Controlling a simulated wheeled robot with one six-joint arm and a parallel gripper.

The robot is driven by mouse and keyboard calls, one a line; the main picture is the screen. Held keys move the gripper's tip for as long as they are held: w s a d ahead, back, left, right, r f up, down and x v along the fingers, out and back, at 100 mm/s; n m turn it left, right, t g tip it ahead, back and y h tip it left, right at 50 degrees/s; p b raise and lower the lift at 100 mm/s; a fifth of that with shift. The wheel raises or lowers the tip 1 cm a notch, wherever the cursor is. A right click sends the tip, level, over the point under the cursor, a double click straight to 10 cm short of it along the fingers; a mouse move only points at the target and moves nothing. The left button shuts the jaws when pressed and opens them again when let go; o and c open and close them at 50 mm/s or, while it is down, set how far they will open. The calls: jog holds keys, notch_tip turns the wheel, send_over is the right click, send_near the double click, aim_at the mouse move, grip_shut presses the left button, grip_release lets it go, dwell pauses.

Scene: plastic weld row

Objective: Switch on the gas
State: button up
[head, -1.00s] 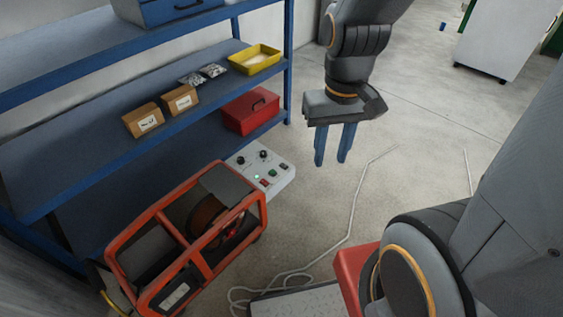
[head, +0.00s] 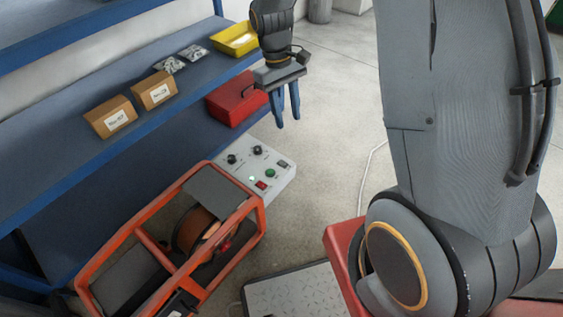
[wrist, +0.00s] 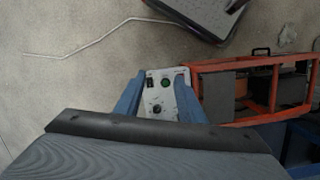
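A pale grey control panel (head: 272,184) sits at the end of the orange-framed machine in the head view. It carries two black knobs (head: 257,150), a green button (head: 270,173), a red switch (head: 261,185), a small dark switch (head: 283,164) and a lit green lamp (head: 252,179). I cannot read which control is the gas. My gripper (head: 287,118) is open and empty, fingers pointing down, above and beyond the panel.
The orange-framed machine (head: 134,241) with a reel stands before the blue shelf (head: 100,160). The shelf holds cardboard boxes (head: 110,117), a yellow bin (head: 235,39) and a red case (head: 236,98) near my gripper. Floor right of the panel is clear.

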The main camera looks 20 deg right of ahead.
aim_at(284, 163)
jog(key=w+a+f+n+g+h+b, duration=0.1)
jog(key=w+f+n+b, duration=0.3)
jog(key=f, duration=0.6)
jog(key=w+f+m+g+b, duration=0.1)
jog(key=w+f+b, duration=0.1)
jog(key=w+f, duration=0.6)
jog(key=shift+s+a+x, duration=0.1)
jog(key=shift+s+x, duration=0.05)
jog(key=shift+x, duration=1.7)
jog(key=shift+s+a+x, duration=0.1)
jog(key=shift+s+x, duration=0.05)
jog(key=shift+x, duration=1.7)
jog(key=shift+s+a+x, duration=0.1)
jog(key=shift+x, duration=1.75)
jog(key=shift+r, duration=0.1)
